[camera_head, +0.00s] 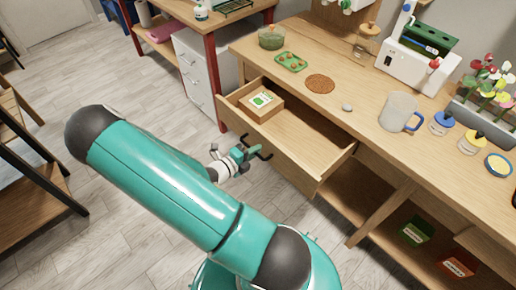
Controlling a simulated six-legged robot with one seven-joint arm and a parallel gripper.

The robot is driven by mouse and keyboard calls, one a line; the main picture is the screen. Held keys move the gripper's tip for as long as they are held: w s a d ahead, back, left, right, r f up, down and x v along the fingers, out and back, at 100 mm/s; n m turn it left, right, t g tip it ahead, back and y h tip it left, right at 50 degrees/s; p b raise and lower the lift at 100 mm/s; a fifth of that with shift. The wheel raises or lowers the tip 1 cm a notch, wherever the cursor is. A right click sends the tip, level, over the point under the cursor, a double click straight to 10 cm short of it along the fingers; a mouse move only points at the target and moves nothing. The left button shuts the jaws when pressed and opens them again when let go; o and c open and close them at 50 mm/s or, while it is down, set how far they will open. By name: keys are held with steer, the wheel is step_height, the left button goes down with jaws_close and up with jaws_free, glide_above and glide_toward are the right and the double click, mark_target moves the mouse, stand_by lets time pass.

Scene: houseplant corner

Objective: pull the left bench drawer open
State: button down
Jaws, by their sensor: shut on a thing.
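The left bench drawer (310,141) is pulled well out from under the wooden bench top. Its inside shows, with a small wooden box (249,105) bearing a green and white label in its left part. My gripper (258,153) is at the outer side of the drawer front, near its middle, shut on the dark drawer handle. The exact contact of the fingers is small and hard to make out.
The bench top (333,104) bears a green seed tray (291,62), a round cork mat (320,84), a grey stone (347,107), and a clear mug (398,111). A white drawer cabinet (196,75) stands left of the bench. The floor (125,80) beyond my arm is clear.

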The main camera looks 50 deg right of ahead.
steer(key=shift+w, duration=0.15)
steer(key=c, duration=1.6)
jaws_free()
steer(key=shift+a, duration=0.1)
steer(key=v, duration=1.3)
steer(key=shift+a, duration=0.3)
steer(key=shift+r, duration=0.1)
